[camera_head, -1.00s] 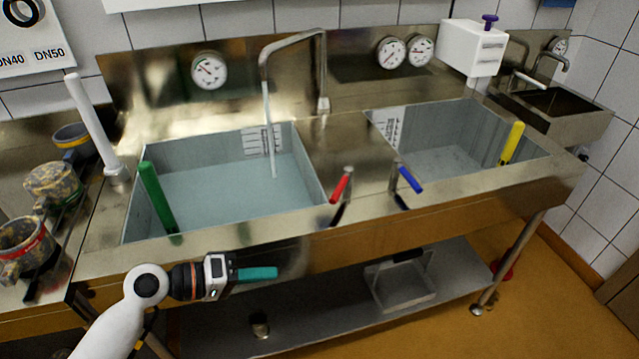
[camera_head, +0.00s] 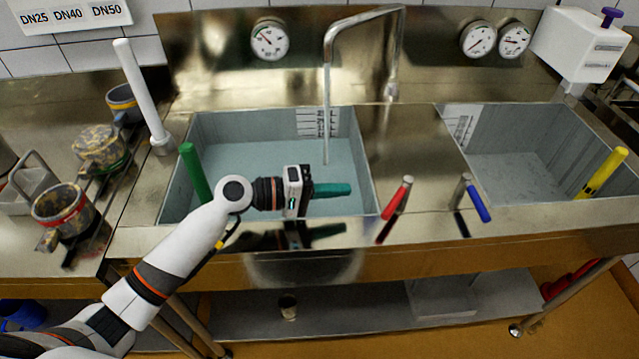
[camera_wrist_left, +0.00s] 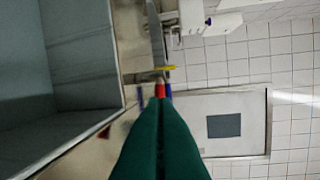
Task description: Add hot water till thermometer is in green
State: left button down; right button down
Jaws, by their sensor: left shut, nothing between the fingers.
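A red-handled lever (camera_head: 397,196) and a blue-handled lever (camera_head: 477,204) stand on the front ledge. My left gripper (camera_head: 350,189) is shut and empty over the front of the left basin, left of the red lever and apart from it. In the left wrist view the red handle (camera_wrist_left: 160,90) shows just beyond the green fingertips. My right gripper is not in view.
A green-handled thing (camera_head: 194,172) stands in the left basin, a yellow one (camera_head: 601,173) in the right basin (camera_head: 520,165). A white upright tube (camera_head: 142,90) and several small pots (camera_head: 98,148) are on the left. Two more gauges (camera_head: 478,40) are at the back right.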

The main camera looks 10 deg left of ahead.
aim_at(396, 204)
pick_arm(q)
jog(key=d, duration=0.2)
jog(key=d+p, duration=0.1)
jog(key=d, duration=0.1)
jog(key=d+f+p, duration=0.1)
jog(key=d, duration=0.2)
jog(key=shift+w+f, duration=0.1)
jog(key=shift+w, duration=0.1)
jog(key=shift+d+f, duration=0.1)
jog(key=shift+s+d+f, duration=0.1)
jog(key=shift+s+d, duration=0.35)
jog(key=shift+d, duration=0.35)
